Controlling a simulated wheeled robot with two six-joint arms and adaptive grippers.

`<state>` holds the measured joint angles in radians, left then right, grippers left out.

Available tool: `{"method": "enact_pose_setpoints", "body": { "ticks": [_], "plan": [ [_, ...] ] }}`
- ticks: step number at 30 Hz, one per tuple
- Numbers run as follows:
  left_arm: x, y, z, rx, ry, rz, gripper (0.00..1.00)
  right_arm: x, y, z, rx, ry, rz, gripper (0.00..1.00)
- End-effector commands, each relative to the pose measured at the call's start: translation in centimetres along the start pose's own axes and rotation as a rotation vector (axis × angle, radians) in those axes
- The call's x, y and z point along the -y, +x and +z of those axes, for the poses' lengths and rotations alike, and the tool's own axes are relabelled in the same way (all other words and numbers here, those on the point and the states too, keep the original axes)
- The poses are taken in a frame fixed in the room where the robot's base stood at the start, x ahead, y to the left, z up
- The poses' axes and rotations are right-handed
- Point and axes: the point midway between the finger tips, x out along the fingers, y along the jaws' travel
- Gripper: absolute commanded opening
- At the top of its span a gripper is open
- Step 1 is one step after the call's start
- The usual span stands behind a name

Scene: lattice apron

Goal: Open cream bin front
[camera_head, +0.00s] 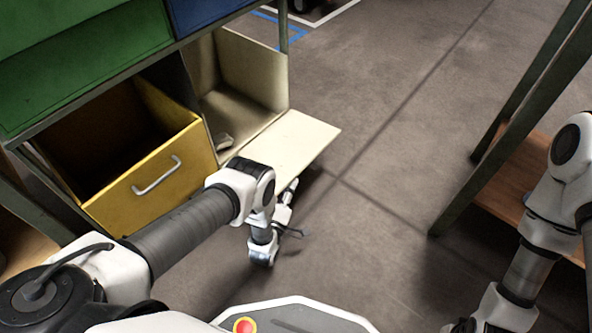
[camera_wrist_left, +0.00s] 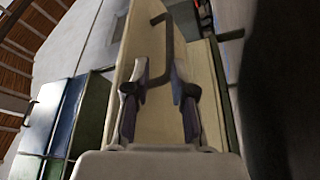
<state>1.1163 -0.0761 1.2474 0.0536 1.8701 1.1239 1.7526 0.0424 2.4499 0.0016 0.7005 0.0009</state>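The cream bin (camera_head: 262,68) stands at the right end of the shelf row. Its front panel (camera_head: 295,142) is folded down and outward, close to level, so the inside shows. The panel's outer face (camera_wrist_left: 150,125) fills the middle of the left wrist view, with a dark bar handle (camera_wrist_left: 168,48) on it. My left gripper (camera_head: 291,190) is by the panel's near edge, below it. In the left wrist view its two fingers (camera_wrist_left: 158,90) are apart, with the handle just beyond them. Contact cannot be told. My right arm shows at the right, but its gripper is out of frame.
A yellow bin (camera_head: 150,185) with a pale handle is beside the cream bin on the left. Green bins (camera_head: 85,65) and a blue bin (camera_head: 195,12) are above. A rack with a wooden shelf (camera_head: 510,185) stands at the right. The floor (camera_head: 400,120) between is clear.

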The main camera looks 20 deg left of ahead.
Motion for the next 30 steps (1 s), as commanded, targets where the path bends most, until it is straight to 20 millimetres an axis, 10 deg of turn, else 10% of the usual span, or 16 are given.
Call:
{"method": "enact_pose_setpoints", "body": {
  "ticks": [6,30],
  "plan": [
    [0.0,-4.2,0.0,0.000,0.000,-0.001,0.23,0.0,0.0,0.0,0.000,0.000,0.000,0.00],
    [-0.3,-7.9,-0.2,0.000,0.000,-0.001,0.23,0.1,-3.7,0.1,0.003,-0.005,-0.001,0.00]
  ]
}}
